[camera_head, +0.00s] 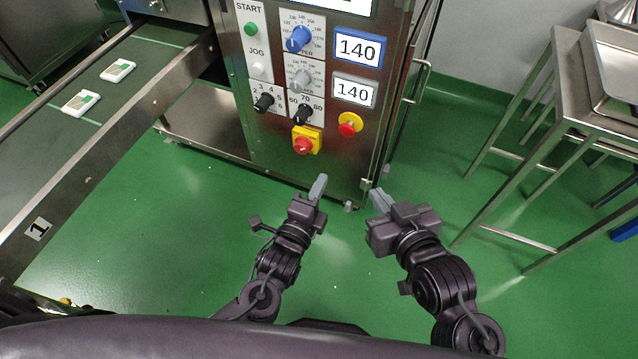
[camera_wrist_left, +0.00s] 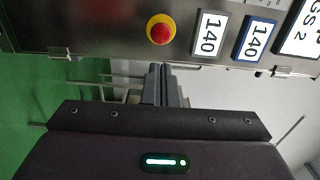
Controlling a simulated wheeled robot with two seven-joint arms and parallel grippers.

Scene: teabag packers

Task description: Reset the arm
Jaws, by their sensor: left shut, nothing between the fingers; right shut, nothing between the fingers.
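My left gripper (camera_head: 318,187) is shut and empty, in front of the lower part of the machine's control panel (camera_head: 262,134). Its closed fingers also show in the left wrist view (camera_wrist_left: 165,84), below the red and yellow emergency stop button (camera_wrist_left: 161,29). My right gripper (camera_head: 377,196) is shut and empty, to the right of the left one, near the cabinet's lower right corner. Both grippers are apart from each other, and both arms are bent low over the green floor.
The panel has a green START button (camera_head: 251,29), a blue knob (camera_head: 298,39), two displays reading 140 (camera_head: 358,49) and a red switch (camera_head: 304,145). A conveyor (camera_head: 140,62) with two small packs (camera_head: 81,102) lies left. A metal table (camera_head: 575,110) stands right. Green floor (camera_head: 170,250) is clear.

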